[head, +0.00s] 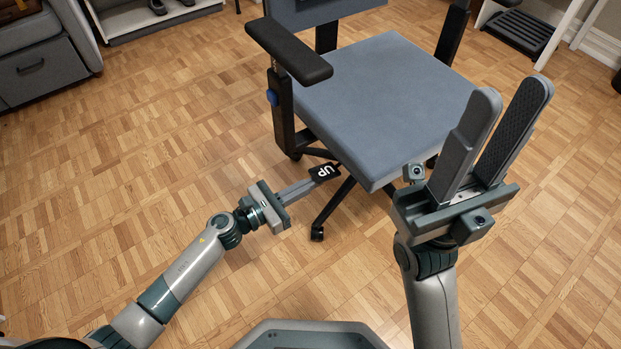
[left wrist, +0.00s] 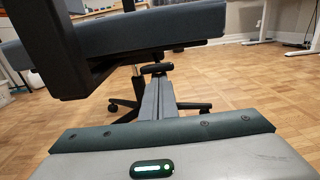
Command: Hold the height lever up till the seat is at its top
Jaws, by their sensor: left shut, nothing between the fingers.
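The office chair's grey-blue seat (head: 385,100) is in the upper middle of the head view. The height lever (head: 324,172), a dark paddle marked "UP", sticks out below the seat's near left side. My left gripper (head: 305,185) is shut and empty, its fingertips at the paddle. In the left wrist view the closed fingers (left wrist: 156,92) point at the dark paddle (left wrist: 156,71), which shows just above their tips. I cannot tell whether they touch. My right gripper (head: 515,98) is raised in front of the seat's right side, fingers apart and empty.
The chair's left armrest (head: 290,50) stands over the seat's left edge. A chair leg with a caster (head: 317,232) reaches toward me beside my left gripper. A grey cabinet (head: 45,65) stands at far left. The wooden floor (head: 130,150) on the left is clear.

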